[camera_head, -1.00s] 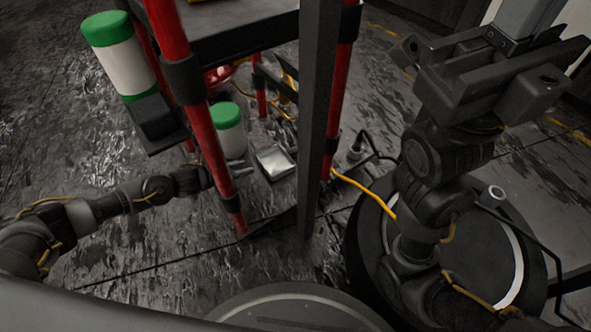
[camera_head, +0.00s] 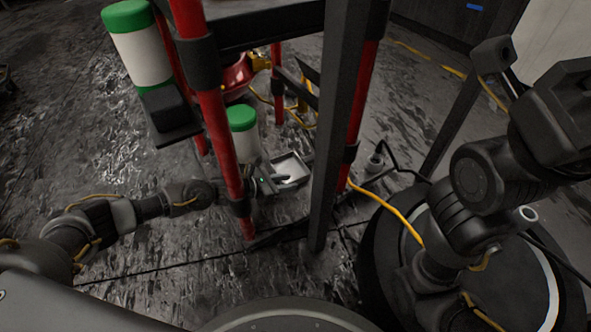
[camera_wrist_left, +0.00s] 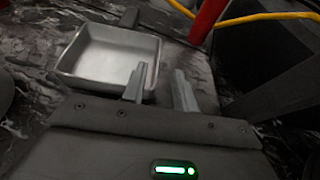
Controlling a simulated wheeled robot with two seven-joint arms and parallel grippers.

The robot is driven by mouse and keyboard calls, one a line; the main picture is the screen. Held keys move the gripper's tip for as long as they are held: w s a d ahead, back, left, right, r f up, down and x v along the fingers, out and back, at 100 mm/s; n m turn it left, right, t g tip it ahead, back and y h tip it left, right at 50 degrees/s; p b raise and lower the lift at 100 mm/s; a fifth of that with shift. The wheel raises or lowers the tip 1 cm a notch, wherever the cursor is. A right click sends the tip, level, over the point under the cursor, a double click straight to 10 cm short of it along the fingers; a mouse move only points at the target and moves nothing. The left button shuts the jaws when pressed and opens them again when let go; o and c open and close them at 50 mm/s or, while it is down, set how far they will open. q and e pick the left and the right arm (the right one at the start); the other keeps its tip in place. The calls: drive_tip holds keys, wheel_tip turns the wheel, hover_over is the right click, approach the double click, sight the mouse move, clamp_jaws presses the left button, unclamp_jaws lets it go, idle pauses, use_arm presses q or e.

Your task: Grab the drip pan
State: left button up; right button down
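The drip pan (camera_head: 293,166) is a shallow silver rectangular tray on the floor inside the red-posted rack. In the left wrist view the pan (camera_wrist_left: 108,55) shows empty, with a dark tab on its far rim. My left gripper (camera_head: 284,179) reaches behind the rack's front red post to the pan. In the left wrist view its fingers (camera_wrist_left: 160,84) are apart, one over the pan's inside and one beyond its right wall. Whether they touch the wall I cannot tell. My right arm is at the right edge; its fingers are out of view.
The red post (camera_head: 218,130) and a dark upright (camera_head: 335,130) stand close around my left arm. A green-capped white canister (camera_head: 243,134) stands beside the pan; another (camera_head: 137,45) sits on a side shelf. A yellow cable (camera_head: 385,207) runs to the right.

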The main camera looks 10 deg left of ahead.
sight(298, 180)
use_arm(q)
drive_tip(key=b+x, duration=0.3)
drive_tip(key=x, duration=0.1)
drive_tip(key=shift+w+f, duration=0.2)
drive_tip(key=shift+f, duration=0.05)
drive_tip(key=shift+w+d+b, duration=0.25)
drive_tip(key=shift+b, duration=0.05)
drive_tip(key=shift+r, duration=0.1)
drive_tip(key=c, duration=0.6)
clamp_jaws()
